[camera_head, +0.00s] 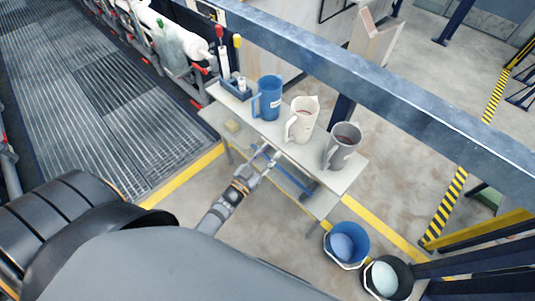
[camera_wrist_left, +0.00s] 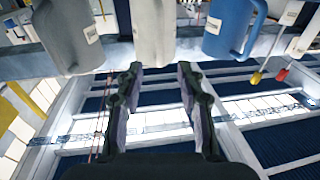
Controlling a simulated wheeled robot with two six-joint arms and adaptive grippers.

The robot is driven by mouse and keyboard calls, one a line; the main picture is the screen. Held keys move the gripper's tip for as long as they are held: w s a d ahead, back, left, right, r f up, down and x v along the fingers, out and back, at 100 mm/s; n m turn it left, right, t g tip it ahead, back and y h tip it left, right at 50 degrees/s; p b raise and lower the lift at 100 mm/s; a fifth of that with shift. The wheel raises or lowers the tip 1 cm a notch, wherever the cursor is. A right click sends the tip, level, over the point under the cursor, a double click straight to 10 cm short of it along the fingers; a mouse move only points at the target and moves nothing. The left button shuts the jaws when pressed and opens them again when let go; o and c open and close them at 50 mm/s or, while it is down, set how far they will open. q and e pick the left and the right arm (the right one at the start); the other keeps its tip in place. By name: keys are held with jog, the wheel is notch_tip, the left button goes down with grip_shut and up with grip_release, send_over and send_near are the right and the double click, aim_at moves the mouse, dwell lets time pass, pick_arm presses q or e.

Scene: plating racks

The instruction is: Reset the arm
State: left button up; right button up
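My left gripper (camera_head: 266,158) is in front of the near edge of a grey table (camera_head: 345,180), below the blue and white jugs. In the left wrist view its two fingers (camera_wrist_left: 160,100) are apart with nothing between them. A blue jug (camera_head: 267,98), a white jug (camera_head: 302,119) and a grey jug (camera_head: 342,147) stand upright in a row on the table. The grey jug (camera_wrist_left: 70,35), white jug (camera_wrist_left: 154,32) and blue jug (camera_wrist_left: 228,28) also show beyond the fingers in the left wrist view, apart from them. My right gripper is out of view.
A dark blue holder (camera_head: 236,88) with red- and yellow-topped tools stands at the table's far left. A blue bucket (camera_head: 360,244) and a black bucket (camera_head: 402,277) stand on the floor at right. A blue beam (camera_head: 400,95) runs behind the table.

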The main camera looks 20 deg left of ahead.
pick_arm(q)
jog(key=shift+s+a, duration=0.1)
jog(key=shift+s, duration=0.3)
jog(key=s+a+f+n+g+y, duration=0.1)
jog(key=s+a+f+g, duration=0.2)
jog(key=f, duration=0.6)
jog(key=s+a+f+g+y, duration=0.1)
jog(key=s+f+g+y, duration=0.3)
jog(key=f, duration=0.6)
jog(key=s+a+f+n+g+h, duration=0.1)
jog(key=s+a+f+g, duration=0.1)
jog(key=s+f, duration=0.5)
jog(key=s+a+f+g, duration=0.1)
jog(key=s+f+g, duration=0.3)
jog(key=s+f, duration=0.3)
jog(key=s+a+f+g, duration=0.1)
jog(key=s+f+g, duration=0.3)
jog(key=s, duration=1.1)
notch_tip(320, 180, down, 4)
jog(key=shift+a+r+y, duration=0.1)
jog(key=shift+a+y, duration=0.15)
jog(key=shift+y, duration=0.15)
